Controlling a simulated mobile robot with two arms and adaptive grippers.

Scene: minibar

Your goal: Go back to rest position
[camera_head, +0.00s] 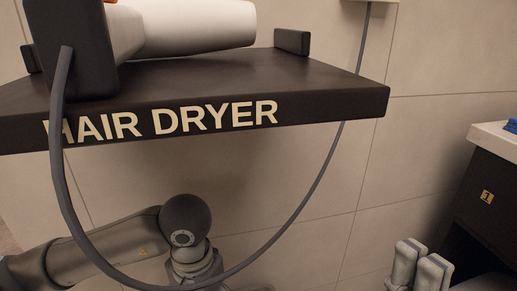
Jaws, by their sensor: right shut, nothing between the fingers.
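My right gripper (420,262) is at the bottom right, below and to the right of the dark shelf, with its two pale fingertips close together. It is shut with nothing between the fingers, and it is apart from the shelf and the cabinet. My left arm (80,258) comes in from the lower left, under the shelf, to a round dark joint. My left gripper is not visible.
A dark shelf (335,103) lettered "HAIR DRYER" holds a white and dark hair dryer (195,27). Its grey cord (318,185) hangs in a loop across my left arm. A dark cabinet (495,215) with a pale top stands right. Tiled wall lies behind.

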